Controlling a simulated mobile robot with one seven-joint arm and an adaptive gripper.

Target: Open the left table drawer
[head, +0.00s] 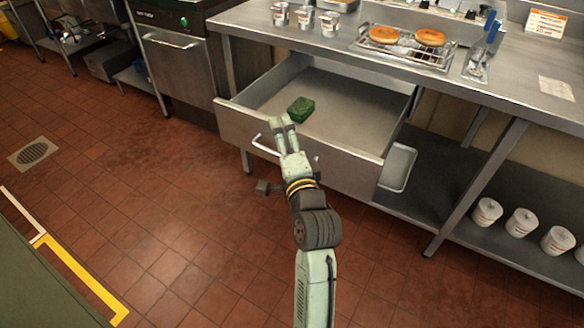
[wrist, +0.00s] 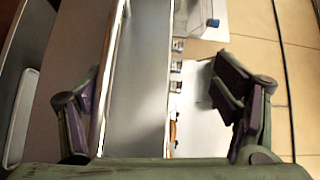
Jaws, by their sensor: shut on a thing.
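The left table drawer (head: 345,110) is pulled well out from under the steel table, and its inside shows from above. Its bar handle (head: 262,146) is on the front panel, partly hidden behind my gripper.
White tubs (head: 521,222) stand on the lower shelf at right. The tiled floor at left is clear.

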